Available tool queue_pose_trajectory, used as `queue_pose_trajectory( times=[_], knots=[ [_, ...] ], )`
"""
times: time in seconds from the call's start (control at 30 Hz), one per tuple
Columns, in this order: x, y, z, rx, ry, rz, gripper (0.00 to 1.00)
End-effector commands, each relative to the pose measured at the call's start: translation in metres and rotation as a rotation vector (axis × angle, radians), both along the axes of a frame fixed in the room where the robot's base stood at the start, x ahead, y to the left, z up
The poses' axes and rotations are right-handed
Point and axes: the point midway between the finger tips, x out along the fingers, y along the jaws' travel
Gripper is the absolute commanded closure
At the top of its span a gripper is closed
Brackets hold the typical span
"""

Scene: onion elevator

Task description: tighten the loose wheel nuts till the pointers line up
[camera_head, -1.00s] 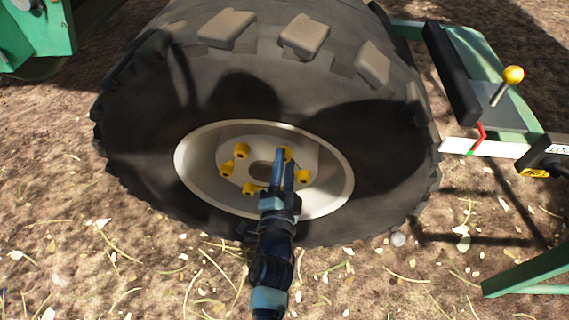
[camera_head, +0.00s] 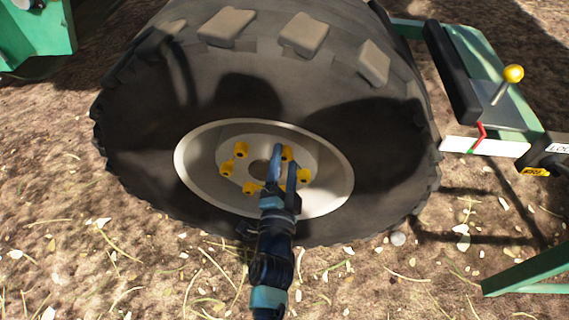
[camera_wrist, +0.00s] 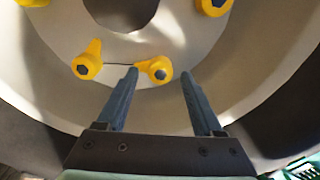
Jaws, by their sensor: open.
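The big tyred wheel (camera_head: 395,150) has a pale rim (camera_head: 337,180) with several yellow wheel nuts (camera_head: 241,149) around its hub hole. My gripper (camera_head: 284,157) is open and empty in front of the lower hub, hiding part of it. In the wrist view one nut (camera_wrist: 158,70) shows between my fingertips (camera_wrist: 158,75), beyond them; contact is not visible. Its pointer points left. The nut to its left (camera_wrist: 87,66) has its pointer up and slightly right. Another nut (camera_wrist: 213,5) is cut off at the top, and so is one at top left (camera_wrist: 33,2).
A green frame with a yellow-knobbed lever (camera_head: 513,74) stands to the right of the wheel. A green beam (camera_head: 525,275) is at lower right, and a green machine part (camera_head: 40,35) at upper left. The straw-strewn ground in front is clear.

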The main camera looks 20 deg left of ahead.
Motion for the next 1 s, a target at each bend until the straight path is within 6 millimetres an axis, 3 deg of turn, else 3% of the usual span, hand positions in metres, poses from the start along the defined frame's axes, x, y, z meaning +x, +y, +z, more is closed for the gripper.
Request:
queue_pose_trajectory(
  times=[0.27, 0.73, 1.0],
  knots=[
    [-0.022, -0.005, -0.001, -0.002, 0.002, 0.002, 0.32],
    [-0.105, -0.029, 0.001, -0.001, 0.004, 0.003, 0.32],
    [-0.124, -0.036, 0.0, -0.001, 0.0, 0.001, 0.32]
  ],
)
